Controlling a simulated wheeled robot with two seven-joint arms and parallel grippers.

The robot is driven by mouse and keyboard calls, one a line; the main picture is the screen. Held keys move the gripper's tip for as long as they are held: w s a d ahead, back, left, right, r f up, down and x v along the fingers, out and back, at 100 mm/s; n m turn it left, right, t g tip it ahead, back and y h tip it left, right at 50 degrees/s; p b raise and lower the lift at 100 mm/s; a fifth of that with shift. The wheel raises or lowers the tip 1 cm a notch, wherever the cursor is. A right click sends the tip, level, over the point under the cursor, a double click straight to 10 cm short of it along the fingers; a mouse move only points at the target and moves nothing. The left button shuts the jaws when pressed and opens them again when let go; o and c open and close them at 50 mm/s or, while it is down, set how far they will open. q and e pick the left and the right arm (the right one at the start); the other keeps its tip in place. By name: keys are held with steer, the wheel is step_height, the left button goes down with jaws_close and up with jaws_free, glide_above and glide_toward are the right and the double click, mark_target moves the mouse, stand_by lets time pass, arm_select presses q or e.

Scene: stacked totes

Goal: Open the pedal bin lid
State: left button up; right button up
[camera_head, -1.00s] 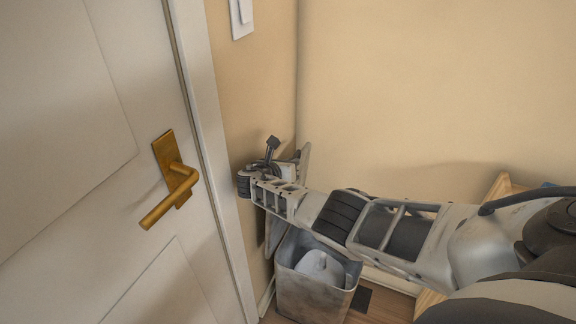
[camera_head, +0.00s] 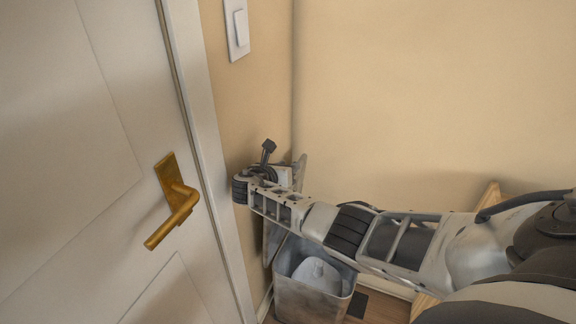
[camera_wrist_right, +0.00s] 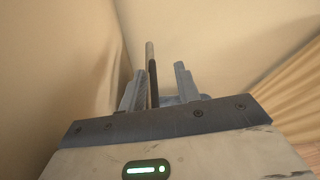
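The pedal bin (camera_head: 310,301) is a grey metal box on the floor in the corner, low in the head view. Its top is open and a pale shape shows inside. A flat grey panel, which looks like its lid (camera_head: 301,173), stands steeply raised behind my right gripper (camera_head: 273,176). The wrist and forearm cross above the bin and hide part of the panel. In the right wrist view the fingers of my right gripper (camera_wrist_right: 164,78) are apart. A thin upright strip, grey above and dark below, shows between them near the left finger; whether they touch is unclear. My left gripper is out of view.
A white door (camera_head: 95,150) with a brass handle (camera_head: 178,205) fills the left. A light switch (camera_head: 237,28) is on the tan wall. The walls meet close behind the bin. A wooden edge (camera_head: 488,196) stands at the right, partly behind my arm.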

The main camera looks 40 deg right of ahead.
steer(key=s+a+r+p, duration=0.1)
steer(key=s+a+r, duration=0.5)
steer(key=s+r, duration=0.2)
steer(key=s, duration=0.2)
steer(key=shift+s+a+r, duration=0.2)
steer(key=shift+s+a, duration=0.1)
steer(key=shift+a, duration=0.1)
steer(key=shift+f, duration=0.1)
steer(key=s+a+f+m+t+y, duration=0.1)
steer(key=s+a+f+m+y, duration=0.35)
steer(key=f, duration=0.35)
steer(key=s+a+f+m+y, duration=0.4)
steer(key=s+a+f+y, duration=0.1)
steer(key=a+f, duration=0.15)
steer(key=s+a+m+t+y, duration=0.3)
steer(key=s+a+m+y, duration=0.2)
steer(key=s+m, duration=0.5)
steer(key=m, duration=0.5)
steer(key=shift+r, duration=0.25)
steer(key=shift+a+y, duration=0.1)
steer(key=shift+y, duration=0.15)
